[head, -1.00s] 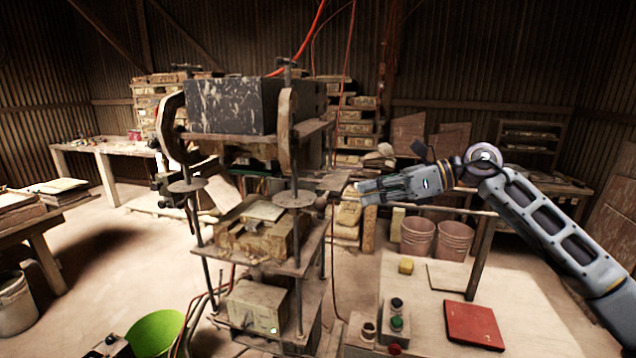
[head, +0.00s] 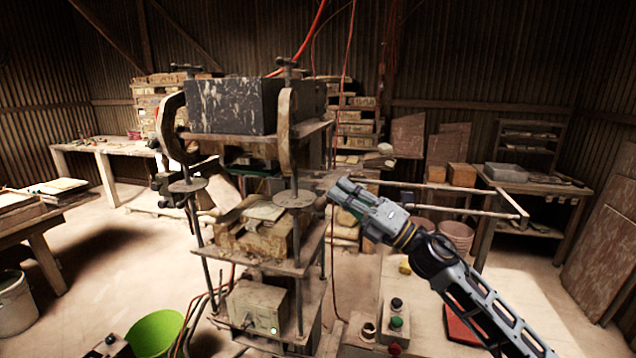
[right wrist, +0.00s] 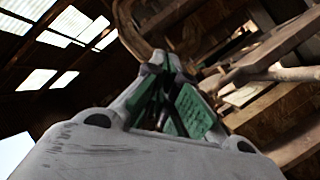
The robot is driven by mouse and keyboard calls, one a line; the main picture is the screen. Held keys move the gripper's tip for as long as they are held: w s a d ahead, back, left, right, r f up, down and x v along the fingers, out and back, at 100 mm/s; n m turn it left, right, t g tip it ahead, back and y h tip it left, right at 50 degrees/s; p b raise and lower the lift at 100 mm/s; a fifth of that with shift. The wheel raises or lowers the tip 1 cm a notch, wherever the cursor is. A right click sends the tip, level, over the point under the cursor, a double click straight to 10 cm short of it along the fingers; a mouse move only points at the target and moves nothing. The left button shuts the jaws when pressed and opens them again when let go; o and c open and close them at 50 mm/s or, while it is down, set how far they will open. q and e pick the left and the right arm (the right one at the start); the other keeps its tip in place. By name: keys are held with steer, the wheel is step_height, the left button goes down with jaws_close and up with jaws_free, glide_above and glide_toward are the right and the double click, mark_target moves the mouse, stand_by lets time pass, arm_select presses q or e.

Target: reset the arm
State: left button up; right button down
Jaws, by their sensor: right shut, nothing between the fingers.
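My right gripper (head: 343,192) is shut and empty. It is in the air just right of the tile press (head: 262,262), pointing up and left. In the right wrist view its green-padded fingers (right wrist: 170,105) are together, with parts of the wooden and metal frame beyond them. I cannot tell from the pictures whether it touches the press. My right arm (head: 470,290) comes in from the lower right and hides part of the small table and the red tile (head: 455,328).
A control box with a green button (head: 396,322) stands on the small table (head: 425,335). A bright green bowl (head: 155,332) is at the lower left. Buckets (head: 457,236) and a back workbench (head: 535,187) are behind my arm. Open floor lies at the right.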

steer(key=s+d+f+m+t+h, duration=0.1)
steer(key=d+f+m+t+h, duration=0.1)
steer(key=d+f+m+h, duration=0.4)
steer(key=s+d+f+m+t+h, duration=0.1)
steer(key=d+f+m+h, duration=0.2)
steer(key=f+m+h, duration=0.65)
steer(key=d+f+m+t+h, duration=0.2)
steer(key=d+f+m+h, duration=0.2)
steer(key=f+m, duration=0.7)
steer(key=s+d+f+m+g, duration=0.2)
steer(key=s+f+m+g, duration=0.2)
steer(key=s+f+g, duration=0.55)
steer(key=s+d+f+m+g, duration=0.2)
steer(key=s+f+m+g, duration=0.2)
steer(key=s+f, duration=1.3)
steer(key=f, duration=1.2)
steer(key=s+f, duration=0.4)
steer(key=f, duration=1.1)
steer(key=s+d+f+g, duration=0.1)
steer(key=s+d+f, duration=0.1)
steer(key=s+f, duration=0.7)
steer(key=s+d+f+g, duration=0.1)
steer(key=s+f, duration=0.9)
steer(key=s, duration=0.3)
steer(key=shift+d+f, duration=0.2)
steer(key=shift+d, duration=0.2)
steer(key=shift+h, duration=0.25)
